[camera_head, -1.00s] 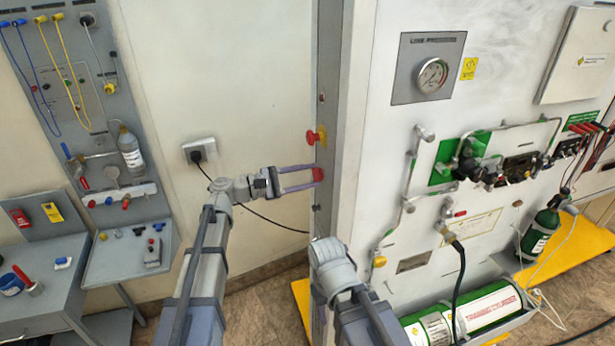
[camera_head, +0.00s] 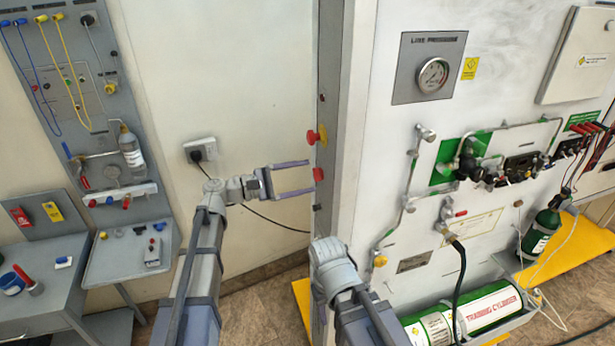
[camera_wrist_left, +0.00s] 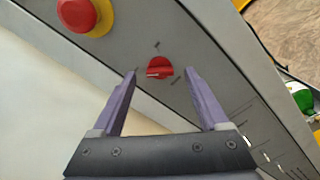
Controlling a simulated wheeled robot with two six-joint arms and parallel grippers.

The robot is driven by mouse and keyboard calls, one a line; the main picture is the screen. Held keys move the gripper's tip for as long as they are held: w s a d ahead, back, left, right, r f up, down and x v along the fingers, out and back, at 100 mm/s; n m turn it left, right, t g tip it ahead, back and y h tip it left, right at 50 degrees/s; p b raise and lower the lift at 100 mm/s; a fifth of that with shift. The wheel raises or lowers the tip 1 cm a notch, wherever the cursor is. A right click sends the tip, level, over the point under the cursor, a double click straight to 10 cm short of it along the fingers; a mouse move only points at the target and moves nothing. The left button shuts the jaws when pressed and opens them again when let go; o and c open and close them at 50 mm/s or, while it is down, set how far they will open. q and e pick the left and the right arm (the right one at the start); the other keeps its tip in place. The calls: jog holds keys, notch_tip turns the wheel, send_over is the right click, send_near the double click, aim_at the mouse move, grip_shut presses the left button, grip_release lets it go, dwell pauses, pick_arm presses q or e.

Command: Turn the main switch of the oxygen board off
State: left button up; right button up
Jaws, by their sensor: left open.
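The main switch is a small red rotary knob (camera_wrist_left: 160,68) on the narrow grey side face of the oxygen board (camera_head: 330,120). It also shows in the head view (camera_head: 318,174), below a red mushroom button on a yellow base (camera_head: 317,137). In the left wrist view a pale line on the knob lies roughly crosswise, and small marks sit around it. My left gripper (camera_head: 309,178) is open, one finger on each side of the knob in the wrist view, with its tips apart from it. The right arm (camera_head: 340,275) shows at the bottom middle; its gripper fingers cannot be made out.
The red mushroom button (camera_wrist_left: 80,14) sits close to the knob in the wrist view. A wall socket with a plug and black cable (camera_head: 200,150) is behind my left arm. A grey bench (camera_head: 45,300) stands at the left.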

pick_arm(q)
jog(key=v, duration=0.6)
